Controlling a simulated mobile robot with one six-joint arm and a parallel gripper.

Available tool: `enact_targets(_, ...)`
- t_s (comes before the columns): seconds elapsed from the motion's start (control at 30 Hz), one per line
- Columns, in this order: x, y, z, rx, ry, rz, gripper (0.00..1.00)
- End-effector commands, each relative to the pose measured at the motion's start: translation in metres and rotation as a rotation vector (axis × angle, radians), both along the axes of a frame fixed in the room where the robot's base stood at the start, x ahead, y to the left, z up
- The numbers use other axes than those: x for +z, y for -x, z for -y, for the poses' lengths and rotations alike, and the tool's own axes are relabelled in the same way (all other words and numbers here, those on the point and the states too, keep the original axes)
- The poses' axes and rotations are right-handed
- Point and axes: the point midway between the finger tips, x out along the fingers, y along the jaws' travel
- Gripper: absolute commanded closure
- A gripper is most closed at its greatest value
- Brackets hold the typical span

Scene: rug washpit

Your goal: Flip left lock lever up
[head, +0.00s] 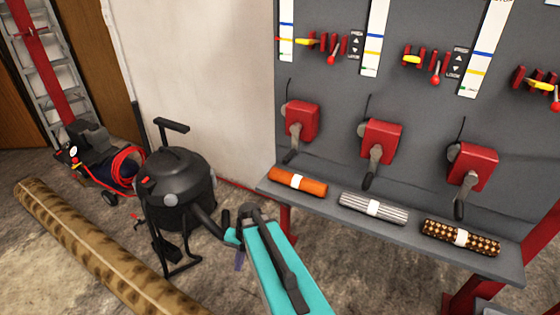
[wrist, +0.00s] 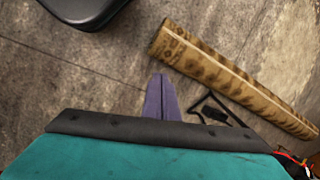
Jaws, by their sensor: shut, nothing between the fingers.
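The left lock lever (head: 332,57) is a small lever with a red ball end, mounted in red brackets at the upper left of the grey panel. Its ball end hangs down, beside a dark plate (head: 356,45) with arrows and a LOCK marking. A yellow-handled lever (head: 308,41) sits just left of it. My gripper (head: 240,261) is low in front of the panel, well below and left of the lever, touching nothing that I can see. Its purple fingers are closed together and empty in the wrist view (wrist: 161,98). The lever is not in the wrist view.
Red crank boxes (head: 301,120) hang below the levers. A grey shelf (head: 322,203) carries an orange roll (head: 298,182), a striped roll (head: 373,208) and a patterned roll (head: 460,236). A black vacuum (head: 175,185) and a long rolled rug (head: 95,250) are at left.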

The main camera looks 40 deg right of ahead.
Motion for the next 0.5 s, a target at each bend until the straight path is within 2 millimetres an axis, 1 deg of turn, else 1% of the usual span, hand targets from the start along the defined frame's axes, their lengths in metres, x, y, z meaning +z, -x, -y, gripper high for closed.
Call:
enact_targets(0.03,-0.019,0.012,-0.015,0.054,0.003,-0.024,1.00)
enact_targets(0.1,-0.038,0.028,-0.030,0.126,0.010,-0.052,1.00)
enact_targets(0.27,-0.079,0.066,-0.063,0.295,0.024,-0.116,1.00)
enact_targets(0.4,-0.112,0.103,-0.087,0.445,0.032,-0.171,1.00)
enact_targets(0.5,-0.133,0.131,-0.100,0.552,0.037,-0.211,1.00)
